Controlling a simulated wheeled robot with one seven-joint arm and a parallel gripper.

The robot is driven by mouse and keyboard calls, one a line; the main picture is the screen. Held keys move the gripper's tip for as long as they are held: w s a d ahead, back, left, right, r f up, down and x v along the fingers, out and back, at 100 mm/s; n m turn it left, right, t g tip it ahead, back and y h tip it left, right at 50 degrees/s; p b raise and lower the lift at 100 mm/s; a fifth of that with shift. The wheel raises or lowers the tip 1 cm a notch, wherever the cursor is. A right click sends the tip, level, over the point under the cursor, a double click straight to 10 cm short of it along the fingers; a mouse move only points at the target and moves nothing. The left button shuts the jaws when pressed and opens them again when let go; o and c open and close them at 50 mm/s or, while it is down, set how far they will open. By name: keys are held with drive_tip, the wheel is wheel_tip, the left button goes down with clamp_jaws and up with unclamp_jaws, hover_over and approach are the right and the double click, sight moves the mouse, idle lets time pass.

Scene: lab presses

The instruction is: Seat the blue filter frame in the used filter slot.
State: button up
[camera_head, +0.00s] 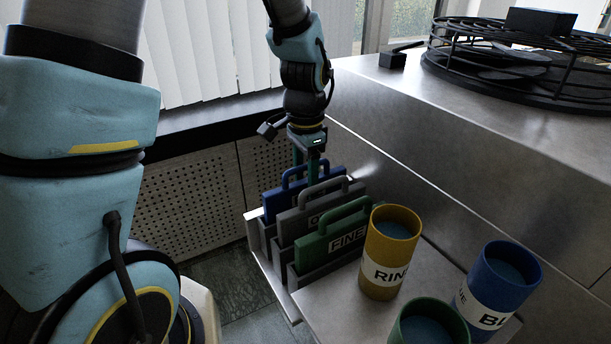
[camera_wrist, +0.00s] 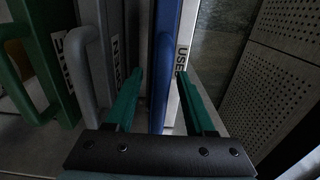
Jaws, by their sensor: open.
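The blue filter frame (camera_head: 280,205) stands upright in the rearmost place of a dark slotted rack (camera_head: 265,232). In the wrist view, the blue frame (camera_wrist: 172,32) runs between my fingers, beside a pale strip (camera_wrist: 190,30) reading "USED". My gripper (camera_head: 305,172) points down over the blue frame's handle. In the wrist view, my gripper (camera_wrist: 160,78) is open, with one green finger on each side of the blue handle (camera_wrist: 161,85) and gaps showing. The frame's lower edge is hidden, so I cannot tell how deep it sits.
A grey frame (camera_head: 318,207) and a green frame (camera_head: 335,235) marked "FINE" stand close in front. Yellow (camera_head: 390,250), blue (camera_head: 497,285) and green (camera_head: 428,325) cups stand on the bench at right. A perforated panel (camera_head: 190,195) is behind the rack.

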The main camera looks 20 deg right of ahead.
wheel_tip(320, 180, up, 12)
drive_tip(key=shift+r, duration=0.1)
drive_tip(key=a+f+n, duration=0.3)
drive_tip(key=a+n, duration=0.4)
drive_tip(key=a, duration=0.5)
drive_tip(key=w+a+f+n+t, duration=0.1)
drive_tip(key=a+f+n, duration=0.3)
drive_tip(key=a, duration=0.9)
drive_tip(key=n, duration=0.3)
drive_tip(key=shift+a+f+n+t, duration=0.2)
drive_tip(key=shift+n+t, duration=0.1)
drive_tip(key=shift+n, duration=0.1)
drive_tip(key=shift+w, duration=0.15)
drive_tip(key=shift+r+p, duration=0.5)
drive_tip(key=shift+r, duration=0.2)
